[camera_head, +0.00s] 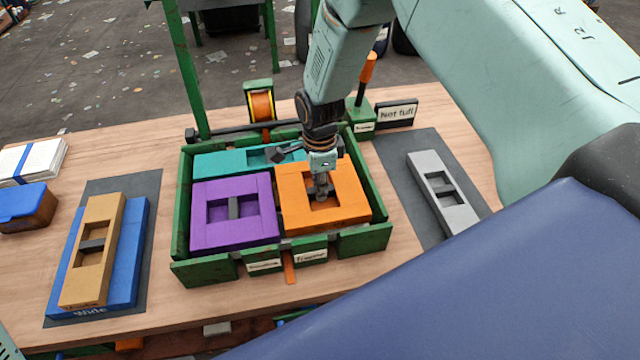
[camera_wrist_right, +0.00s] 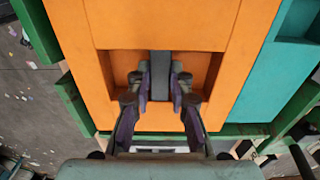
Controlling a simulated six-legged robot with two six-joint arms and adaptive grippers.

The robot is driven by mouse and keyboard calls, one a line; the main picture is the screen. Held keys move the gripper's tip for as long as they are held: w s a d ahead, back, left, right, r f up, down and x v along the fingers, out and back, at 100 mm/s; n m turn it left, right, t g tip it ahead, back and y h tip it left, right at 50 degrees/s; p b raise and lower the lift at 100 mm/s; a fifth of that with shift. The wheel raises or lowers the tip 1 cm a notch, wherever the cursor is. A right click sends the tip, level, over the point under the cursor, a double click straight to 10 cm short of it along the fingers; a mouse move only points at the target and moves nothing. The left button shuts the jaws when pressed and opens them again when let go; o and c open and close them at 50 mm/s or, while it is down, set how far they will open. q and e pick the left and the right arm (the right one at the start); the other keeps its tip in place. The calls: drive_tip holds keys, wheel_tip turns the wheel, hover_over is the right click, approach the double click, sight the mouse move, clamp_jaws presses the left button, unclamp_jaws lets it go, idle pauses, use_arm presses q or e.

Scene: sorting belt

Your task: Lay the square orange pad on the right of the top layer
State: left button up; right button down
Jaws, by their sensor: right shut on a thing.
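The square orange pad (camera_head: 350,211) is in the right part of the green crate (camera_head: 180,230), beside the square purple pad (camera_head: 204,225) on the left. A teal pad (camera_head: 215,164) lies along the back of the crate. My right gripper (camera_head: 322,196) reaches down from above into the orange pad's recess. In the right wrist view my right gripper (camera_wrist_right: 160,92) is shut on the grey bar in the middle of the orange pad (camera_wrist_right: 250,30). I cannot tell whether the pad rests fully on what is under it. My left gripper is not in view.
A tan pad (camera_head: 80,270) lies on a blue pad (camera_head: 130,250) on a dark mat at the left. A grey pad (camera_head: 455,212) lies on the right mat. A "Not full" sign (camera_head: 398,114) stands behind the crate. The blue-lidded box (camera_head: 25,205) is far left.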

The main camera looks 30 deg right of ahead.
drive_tip(key=shift+s+f, duration=0.1)
drive_tip(key=shift+f+b, duration=0.35)
drive_tip(key=shift+f, duration=0.2)
drive_tip(key=c, duration=1.7)
unclamp_jaws()
drive_tip(key=shift+f, duration=0.1)
drive_tip(key=o, duration=0.6)
wheel_tip(320, 180, up, 12)
drive_tip(key=shift+r, duration=0.1)
